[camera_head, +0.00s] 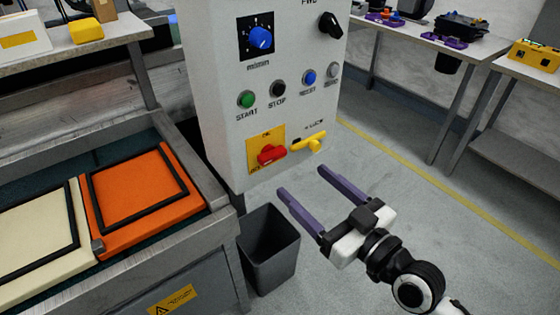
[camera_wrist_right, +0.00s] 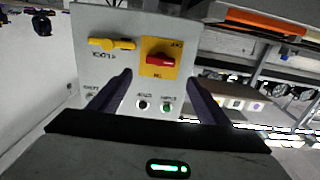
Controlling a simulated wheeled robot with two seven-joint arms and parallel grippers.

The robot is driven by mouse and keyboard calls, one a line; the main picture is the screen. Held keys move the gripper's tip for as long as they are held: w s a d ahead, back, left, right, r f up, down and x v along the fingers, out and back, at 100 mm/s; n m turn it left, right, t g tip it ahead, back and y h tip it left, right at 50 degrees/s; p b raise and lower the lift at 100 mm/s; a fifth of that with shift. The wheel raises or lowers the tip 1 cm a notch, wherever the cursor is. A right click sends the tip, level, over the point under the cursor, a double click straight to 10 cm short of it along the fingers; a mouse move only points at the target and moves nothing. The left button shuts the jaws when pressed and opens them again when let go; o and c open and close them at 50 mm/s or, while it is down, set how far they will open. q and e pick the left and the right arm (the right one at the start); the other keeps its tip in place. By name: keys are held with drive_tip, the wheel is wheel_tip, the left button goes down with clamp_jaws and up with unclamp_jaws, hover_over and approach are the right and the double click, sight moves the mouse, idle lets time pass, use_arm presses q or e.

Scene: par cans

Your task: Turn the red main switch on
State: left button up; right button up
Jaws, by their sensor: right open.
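The red main switch (camera_head: 271,154) sits on a yellow plate (camera_head: 254,160) low on the front of the grey control cabinet (camera_head: 215,90). It also shows in the right wrist view (camera_wrist_right: 160,60), beyond the fingers, where the picture is upside down. My right gripper (camera_head: 304,188) is open and empty, in front of and below the panel, to the right of the switch. Its two purple fingers point toward the cabinet and appear apart from it. A yellow lock handle (camera_head: 309,143) is just right of the switch. My left gripper is not in view.
Above the switch are a green start button (camera_head: 246,99), a black stop button (camera_head: 277,88), a blue button (camera_head: 309,77) and a blue dial (camera_head: 260,37). A grey bin (camera_head: 268,250) stands below.

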sight(276, 157)
drive_tip(key=x, duration=0.9)
drive_tip(key=shift+w+a, duration=0.15)
drive_tip(key=shift+w, duration=0.05)
drive_tip(key=shift+f, duration=0.1)
drive_tip(key=c, duration=1.1)
drive_tip(key=shift+o, duration=0.2)
